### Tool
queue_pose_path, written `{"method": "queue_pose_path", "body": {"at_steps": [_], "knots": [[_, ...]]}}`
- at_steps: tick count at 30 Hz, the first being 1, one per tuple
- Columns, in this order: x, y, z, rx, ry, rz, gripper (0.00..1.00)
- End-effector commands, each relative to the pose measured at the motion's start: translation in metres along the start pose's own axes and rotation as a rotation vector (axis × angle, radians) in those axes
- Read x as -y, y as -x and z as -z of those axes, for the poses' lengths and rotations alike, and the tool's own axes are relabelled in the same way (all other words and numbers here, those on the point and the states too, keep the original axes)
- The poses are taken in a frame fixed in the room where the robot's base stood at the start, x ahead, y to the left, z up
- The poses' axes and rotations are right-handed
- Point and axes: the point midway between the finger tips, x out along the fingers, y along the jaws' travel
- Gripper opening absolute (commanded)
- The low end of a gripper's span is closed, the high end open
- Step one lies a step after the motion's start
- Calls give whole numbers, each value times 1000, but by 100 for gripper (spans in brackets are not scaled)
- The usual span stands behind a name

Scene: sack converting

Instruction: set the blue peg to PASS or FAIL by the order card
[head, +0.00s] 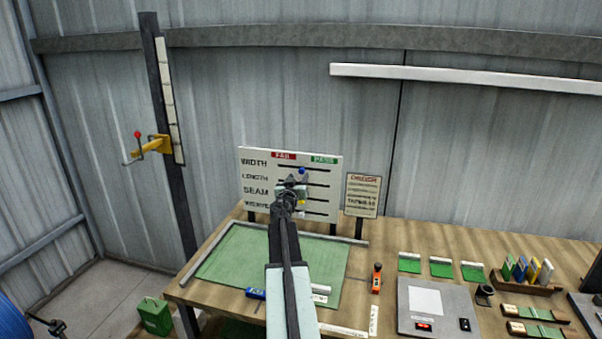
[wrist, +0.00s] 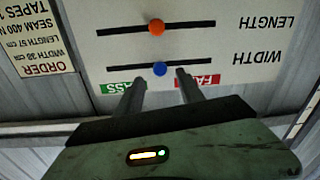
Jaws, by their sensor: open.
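The blue peg (head: 302,170) sits in the top slot, WIDTH, of the white board (head: 258,165). In the upside-down wrist view the blue peg (wrist: 160,69) is near mid-slot, between the green PASS label (wrist: 122,88) and red FAIL label (wrist: 198,81). An orange peg (wrist: 156,27) sits in the LENGTH slot. My gripper (wrist: 160,78) is open, its fingertips apart at either side just short of the blue peg; nothing is held. In the head view my gripper (head: 296,182) covers part of the board. The order card (wrist: 42,42) gives width, length, seam and tapes; its figures are small.
The order card (head: 362,195) stands right of the board. The bench holds a green mat (head: 225,262), an orange-handled tool (head: 377,278), a grey device (head: 412,318) and several green pieces at right. A post with a yellow bracket (head: 155,146) stands left.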

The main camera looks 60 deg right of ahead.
Motion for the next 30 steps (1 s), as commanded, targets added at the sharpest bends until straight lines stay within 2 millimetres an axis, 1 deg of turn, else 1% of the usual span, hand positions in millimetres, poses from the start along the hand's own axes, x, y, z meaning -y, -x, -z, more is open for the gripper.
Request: {"method": "queue_pose_path", "body": {"at_steps": [1, 6, 9, 15, 16, 17, 18, 20, 21, 30], "knots": [[1, -14, 0, 0, 0, -1, 45], [1, -44, 0, 0, 0, 0, 45], [0, -52, 0, 0, 0, 0, 45], [0, -51, 0, 0, 0, 0, 45], [0, -51, 0, 0, 0, 0, 42], [0, -51, 0, 0, 0, 0, 34], [0, -51, 0, 0, 0, 0, 23], [0, -51, 0, 0, 0, 0, 6], [0, -51, 0, 0, 0, 0, 0], [0, -51, 0, 0, 0, 0, 0]]}}
